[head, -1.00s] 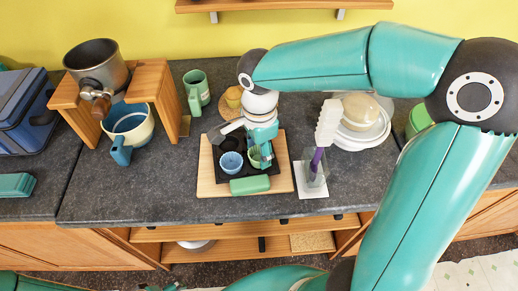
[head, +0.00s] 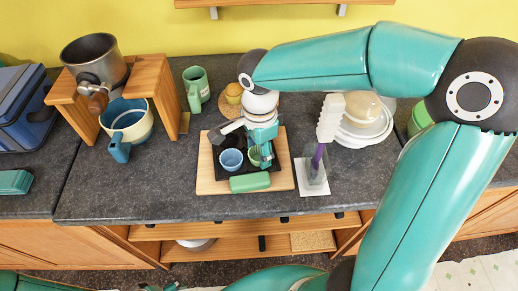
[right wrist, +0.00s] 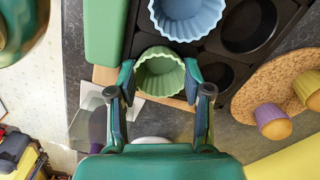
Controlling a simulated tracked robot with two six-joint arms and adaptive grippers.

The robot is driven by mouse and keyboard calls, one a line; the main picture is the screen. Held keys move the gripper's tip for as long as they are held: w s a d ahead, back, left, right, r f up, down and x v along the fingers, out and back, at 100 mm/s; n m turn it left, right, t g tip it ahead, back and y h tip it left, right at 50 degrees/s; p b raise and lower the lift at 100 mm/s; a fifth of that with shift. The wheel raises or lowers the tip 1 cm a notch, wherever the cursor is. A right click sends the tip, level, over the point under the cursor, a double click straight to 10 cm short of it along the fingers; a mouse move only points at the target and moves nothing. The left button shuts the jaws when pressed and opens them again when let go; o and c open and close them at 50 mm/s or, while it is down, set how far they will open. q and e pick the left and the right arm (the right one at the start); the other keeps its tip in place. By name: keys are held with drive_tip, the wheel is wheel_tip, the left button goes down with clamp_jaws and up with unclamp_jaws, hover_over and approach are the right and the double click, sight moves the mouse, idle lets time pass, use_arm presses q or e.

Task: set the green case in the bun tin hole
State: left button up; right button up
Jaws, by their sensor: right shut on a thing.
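The green case (right wrist: 160,75), a fluted cup, is between the fingers of my right gripper (right wrist: 160,80), which is shut on it. In the head view the right gripper (head: 262,152) hides part of the green case (head: 254,156). The case is at the near right corner of the black bun tin (right wrist: 215,43), covering that hole; I cannot tell whether it rests in it or hovers just above. A blue case (right wrist: 187,16) sits in the neighbouring hole. Two other holes are empty in the wrist view. My left gripper (head: 162,287) barely shows at the bottom edge.
The tin stands on a wooden board (head: 205,180). A green box (head: 250,182) lies along its front edge. A glass holder with a purple-handled brush (head: 318,160) stands close on the right. Cakes on a cork round (right wrist: 275,95) are behind. Counter left of the board is clear.

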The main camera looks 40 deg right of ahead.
drive_tip(key=o, duration=1.1)
drive_tip(key=shift+r, duration=0.1)
drive_tip(key=shift+r+p, duration=2.65)
drive_tip(key=shift+r, duration=0.8)
wheel_tip(320, 180, up, 12)
drive_tip(key=shift+f, duration=0.1)
